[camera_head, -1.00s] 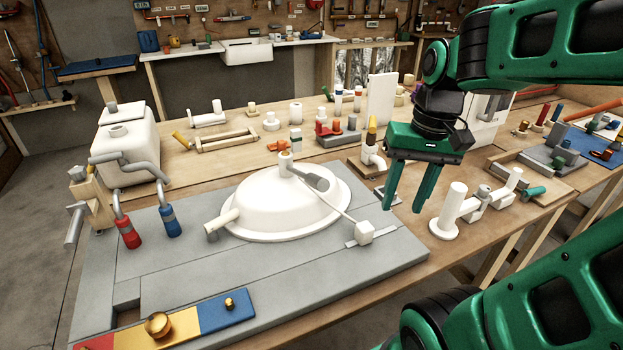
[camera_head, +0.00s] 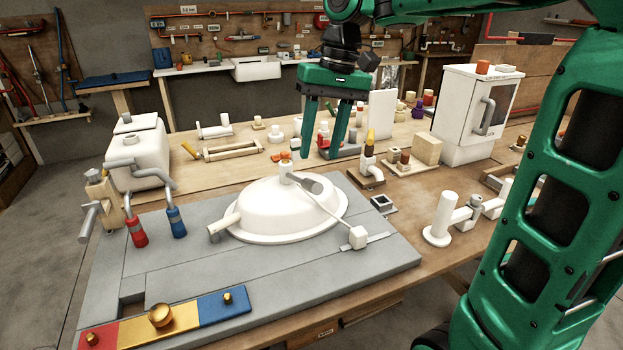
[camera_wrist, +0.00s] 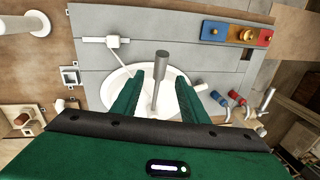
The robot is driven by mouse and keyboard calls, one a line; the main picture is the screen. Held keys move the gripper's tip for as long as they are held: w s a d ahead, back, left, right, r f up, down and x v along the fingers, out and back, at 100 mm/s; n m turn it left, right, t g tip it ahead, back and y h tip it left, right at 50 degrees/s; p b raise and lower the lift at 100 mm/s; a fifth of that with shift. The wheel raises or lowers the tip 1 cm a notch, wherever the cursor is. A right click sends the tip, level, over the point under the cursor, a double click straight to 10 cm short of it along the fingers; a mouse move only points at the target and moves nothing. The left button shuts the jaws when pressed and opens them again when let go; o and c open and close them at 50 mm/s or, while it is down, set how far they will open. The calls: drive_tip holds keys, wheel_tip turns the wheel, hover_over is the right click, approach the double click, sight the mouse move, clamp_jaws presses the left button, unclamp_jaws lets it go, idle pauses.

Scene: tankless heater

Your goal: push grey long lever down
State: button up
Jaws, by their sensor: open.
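A grey lever (camera_head: 308,183) with a thick end sticks out from the top of the white oval basin-like dome (camera_head: 275,215). In the wrist view the grey lever (camera_wrist: 161,68) shows as a long rod between my two fingers, in line with the gap. My gripper (camera_head: 316,156) is open and empty, fingers pointing down. In the head view it appears above and slightly behind the dome; I cannot tell the exact height gap. A second grey handle (camera_head: 89,222) hangs on the wooden block at the left.
A thin rod runs from the dome to a white cube (camera_head: 357,237). Red (camera_head: 137,231) and blue (camera_head: 176,222) handled pipes stand left of the dome. White pipe fittings (camera_head: 440,220) stand on the right.

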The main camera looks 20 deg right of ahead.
sight(302, 182)
drive_tip(key=f, duration=0.2)
drive_tip(key=a+f, duration=0.1)
drive_tip(key=f, duration=0.5)
drive_tip(key=shift+a, duration=0.25)
drive_tip(key=shift+c, duration=0.6)
clamp_jaws()
